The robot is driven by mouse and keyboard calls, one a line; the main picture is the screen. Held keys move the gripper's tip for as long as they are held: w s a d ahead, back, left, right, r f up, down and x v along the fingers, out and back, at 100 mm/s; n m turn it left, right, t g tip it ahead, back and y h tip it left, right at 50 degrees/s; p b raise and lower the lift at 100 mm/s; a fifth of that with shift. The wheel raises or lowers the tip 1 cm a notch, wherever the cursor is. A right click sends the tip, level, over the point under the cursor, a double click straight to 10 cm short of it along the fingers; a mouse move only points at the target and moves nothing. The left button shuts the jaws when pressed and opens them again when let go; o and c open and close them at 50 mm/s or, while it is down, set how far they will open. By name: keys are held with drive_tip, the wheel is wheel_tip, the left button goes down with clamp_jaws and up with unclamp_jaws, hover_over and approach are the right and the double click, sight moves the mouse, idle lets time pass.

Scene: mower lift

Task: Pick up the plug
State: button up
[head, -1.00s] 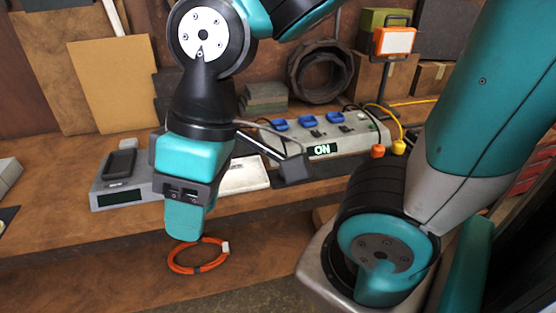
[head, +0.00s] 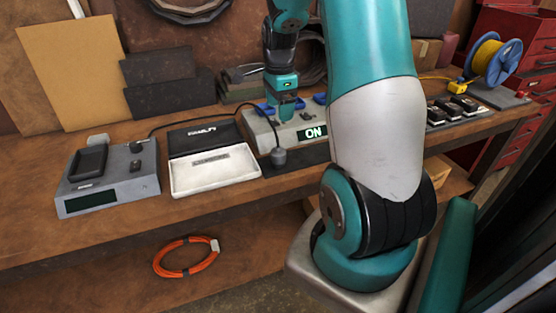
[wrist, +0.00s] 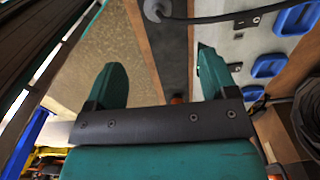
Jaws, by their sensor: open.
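What looks like the same grey plug shows at the top of the wrist view (wrist: 156,9), beyond my fingertips. My gripper (head: 287,116) is over the power strip, above and slightly right of that plug. In the wrist view my gripper (wrist: 160,72) is open with nothing between its fingers. A small orange thing (wrist: 178,98) peeks out behind the gripper bar, mostly hidden. My arm hides part of the strip.
The strip has blue sockets and a lit ON display (head: 313,133). To its left are an open case (head: 215,172) and a grey charger base (head: 108,182). An orange cable coil (head: 186,257) lies on the lower shelf. A cable reel (head: 492,58) stands at right.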

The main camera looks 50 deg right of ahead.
sight(278, 150)
drive_tip(key=f+p, duration=0.1)
drive_tip(key=f, duration=0.4)
drive_tip(key=f+p, duration=0.1)
drive_tip(key=f, duration=0.4)
drive_tip(key=f+p, duration=0.1)
drive_tip(key=f, duration=0.5)
drive_tip(key=shift+a, duration=0.25)
drive_tip(key=c, duration=1)
